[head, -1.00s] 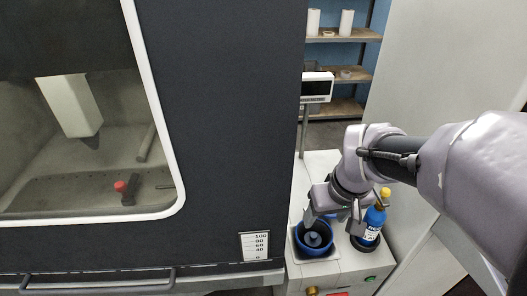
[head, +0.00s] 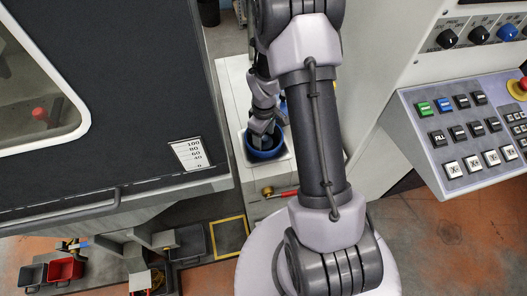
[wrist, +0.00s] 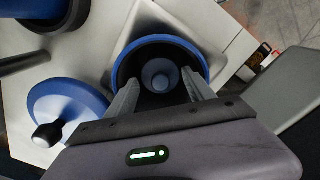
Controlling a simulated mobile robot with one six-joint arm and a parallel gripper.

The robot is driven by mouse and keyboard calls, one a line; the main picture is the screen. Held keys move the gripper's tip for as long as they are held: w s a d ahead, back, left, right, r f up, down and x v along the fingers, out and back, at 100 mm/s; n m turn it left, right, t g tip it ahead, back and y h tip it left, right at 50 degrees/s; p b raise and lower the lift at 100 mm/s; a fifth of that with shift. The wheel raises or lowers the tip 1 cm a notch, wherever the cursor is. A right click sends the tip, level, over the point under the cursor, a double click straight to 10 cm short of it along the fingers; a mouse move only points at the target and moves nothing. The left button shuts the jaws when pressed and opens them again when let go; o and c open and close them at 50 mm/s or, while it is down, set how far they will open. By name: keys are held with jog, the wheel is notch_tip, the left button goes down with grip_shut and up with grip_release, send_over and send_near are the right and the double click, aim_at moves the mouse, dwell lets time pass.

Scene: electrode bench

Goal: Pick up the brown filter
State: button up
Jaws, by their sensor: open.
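I cannot make out a brown filter in either view. My gripper (wrist: 162,88) is open in the wrist view, its two fingers reaching over a round blue-rimmed bowl (wrist: 158,39). A grey-blue rounded piece with a knob (wrist: 160,82) sits in the dark middle of the bowl, between the fingertips. I cannot tell whether the fingers touch it. In the head view my gripper (head: 263,139) is over the same blue bowl (head: 268,154), and my arm hides part of the bench there.
A blue disc with a black knob (wrist: 62,112) lies left of the bowl in the wrist view. The dark cabinet (head: 130,90) stands left of the bench, a button panel (head: 460,130) right. A red bin (head: 66,269) is low at left.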

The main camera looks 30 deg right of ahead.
notch_tip(320, 180, down, 5)
jog(key=shift+r+b, duration=0.1)
jog(key=shift+b, duration=1)
jog(key=shift+r, duration=0.15)
grip_shut()
